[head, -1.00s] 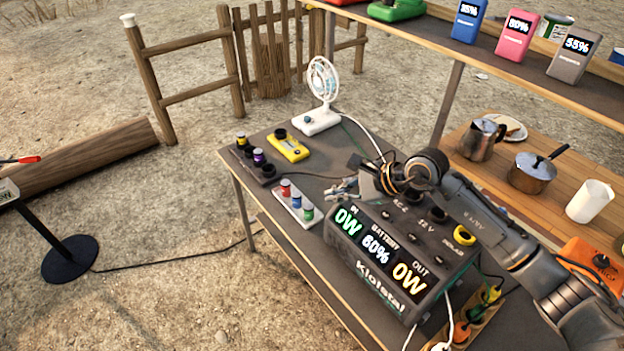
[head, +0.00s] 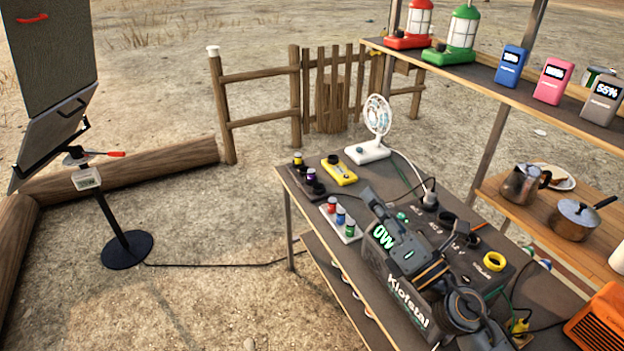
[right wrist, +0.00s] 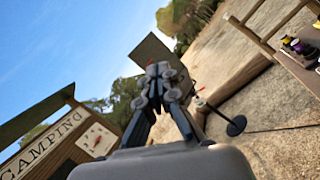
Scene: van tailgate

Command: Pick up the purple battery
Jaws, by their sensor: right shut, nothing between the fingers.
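The purple battery (head: 311,175) is a small cylinder standing in a dark holder (head: 318,190) at the left end of the table, beside a yellow-topped battery (head: 297,159). It also shows, small, at the right edge of the right wrist view (right wrist: 298,47). My right gripper (head: 368,193) is over the power station, to the right of the purple battery and apart from it. In the right wrist view its fingers (right wrist: 157,70) are together and hold nothing. My left gripper is in neither current view.
A white rack (head: 352,238) with red, blue and green batteries stands in front of the holder. A yellow device (head: 339,169) and a white fan (head: 367,152) are behind. The power station (head: 405,300) lies under my right arm. A shelf (head: 482,77) runs along the back right.

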